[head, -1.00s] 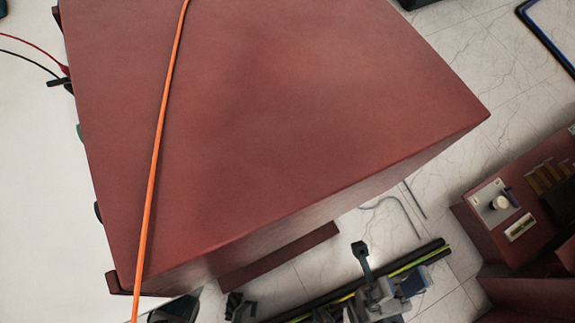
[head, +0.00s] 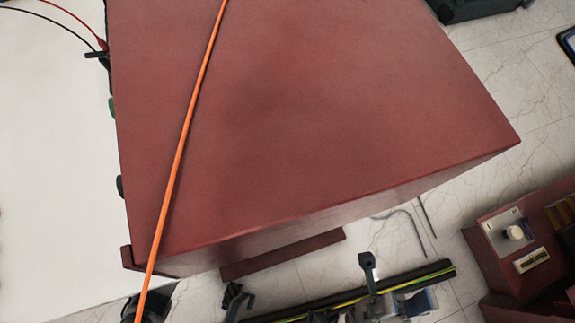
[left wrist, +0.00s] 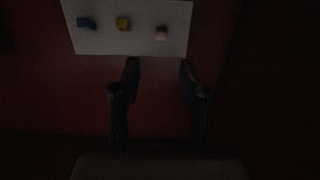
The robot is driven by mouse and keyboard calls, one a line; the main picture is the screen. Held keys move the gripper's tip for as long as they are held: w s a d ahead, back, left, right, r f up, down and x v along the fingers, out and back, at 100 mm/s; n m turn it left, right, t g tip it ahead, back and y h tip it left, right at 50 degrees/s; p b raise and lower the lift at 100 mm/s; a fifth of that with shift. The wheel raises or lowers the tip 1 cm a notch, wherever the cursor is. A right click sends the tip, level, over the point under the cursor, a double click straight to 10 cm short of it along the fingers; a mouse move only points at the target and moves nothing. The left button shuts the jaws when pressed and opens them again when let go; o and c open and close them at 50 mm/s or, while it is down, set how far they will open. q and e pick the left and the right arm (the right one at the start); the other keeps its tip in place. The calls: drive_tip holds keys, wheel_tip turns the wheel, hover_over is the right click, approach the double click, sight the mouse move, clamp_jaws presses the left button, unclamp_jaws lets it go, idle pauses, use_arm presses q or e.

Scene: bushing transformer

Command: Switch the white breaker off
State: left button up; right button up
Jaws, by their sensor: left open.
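In the dim left wrist view, a pale plate (left wrist: 100,45) carries three small switches on a dark red face. They are a blue breaker (left wrist: 86,23), a yellow breaker (left wrist: 123,23) and a pale pinkish-white breaker (left wrist: 161,33) on the right. My left gripper (left wrist: 158,72) is open and empty, its fingertips just below the plate, roughly in line with the pale breaker; no contact is visible. The breakers do not show in the head view.
A large red cabinet (head: 310,110) fills the head view, with an orange cable (head: 178,155) across its top. At right is a lower red unit (head: 490,265) with a white knob (head: 514,232). Tiled floor (head: 490,60) shows behind and beside the cabinet.

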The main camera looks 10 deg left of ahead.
use_arm(q)
drive_tip(key=shift+v, duration=0.8)
